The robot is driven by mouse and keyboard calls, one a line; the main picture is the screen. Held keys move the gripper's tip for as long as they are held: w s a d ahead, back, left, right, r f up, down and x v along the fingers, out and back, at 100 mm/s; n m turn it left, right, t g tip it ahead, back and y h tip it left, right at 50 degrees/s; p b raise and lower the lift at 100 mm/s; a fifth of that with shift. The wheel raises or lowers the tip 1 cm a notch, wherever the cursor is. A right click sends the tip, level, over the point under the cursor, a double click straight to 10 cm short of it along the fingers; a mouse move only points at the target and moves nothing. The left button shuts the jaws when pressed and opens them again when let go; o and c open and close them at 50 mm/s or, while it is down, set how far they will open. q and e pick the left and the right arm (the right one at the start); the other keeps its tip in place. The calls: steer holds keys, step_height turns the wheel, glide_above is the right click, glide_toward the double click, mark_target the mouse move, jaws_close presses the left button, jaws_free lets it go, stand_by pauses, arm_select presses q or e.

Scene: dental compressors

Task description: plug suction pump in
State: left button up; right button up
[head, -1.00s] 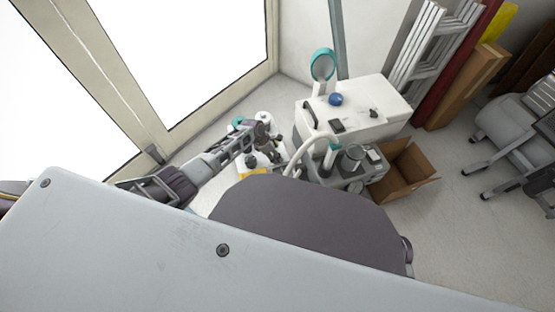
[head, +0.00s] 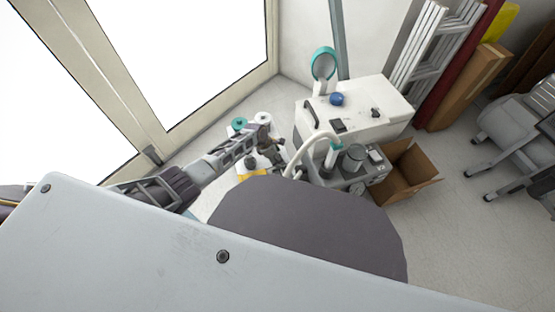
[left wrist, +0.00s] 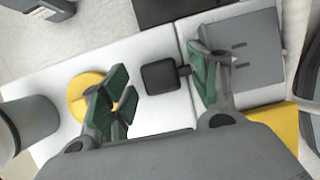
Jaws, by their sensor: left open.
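My left gripper (head: 273,150) reaches over a low white unit beside the pumps. In the left wrist view its two green-padded fingers (left wrist: 163,80) are spread apart. A black square block, which looks like a plug (left wrist: 160,77), lies between them on the white surface, with a small stub on its right side close to the right finger. I cannot tell whether that finger touches it. A grey panel with two slots, like a socket (left wrist: 244,62), is right of that finger. A grey pump unit with clear jars (head: 350,160) and a white hose (head: 308,150) stands to the right. My right gripper is not in view.
A white cabinet (head: 375,118) with a blue ball (head: 337,99) stands behind the pump. An open cardboard box (head: 408,175) is at its right. In the left wrist view, a yellow disc (left wrist: 80,92) and a grey cylinder (left wrist: 28,122) are on the left.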

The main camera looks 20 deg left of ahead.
arm_select(q)
steer(key=shift+c, duration=0.3)
steer(key=c, duration=1)
steer(key=shift+r, duration=0.2)
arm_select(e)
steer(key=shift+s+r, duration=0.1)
arm_select(q)
steer(key=shift+r+p, duration=0.2)
steer(key=shift+p, duration=0.15)
step_height(320, 180, up, 8)
steer(key=p, duration=0.4)
steer(key=shift+f+p, duration=0.15)
steer(key=shift+p, duration=0.25)
steer(key=shift+r+p, duration=0.4)
steer(key=shift+r, duration=0.35)
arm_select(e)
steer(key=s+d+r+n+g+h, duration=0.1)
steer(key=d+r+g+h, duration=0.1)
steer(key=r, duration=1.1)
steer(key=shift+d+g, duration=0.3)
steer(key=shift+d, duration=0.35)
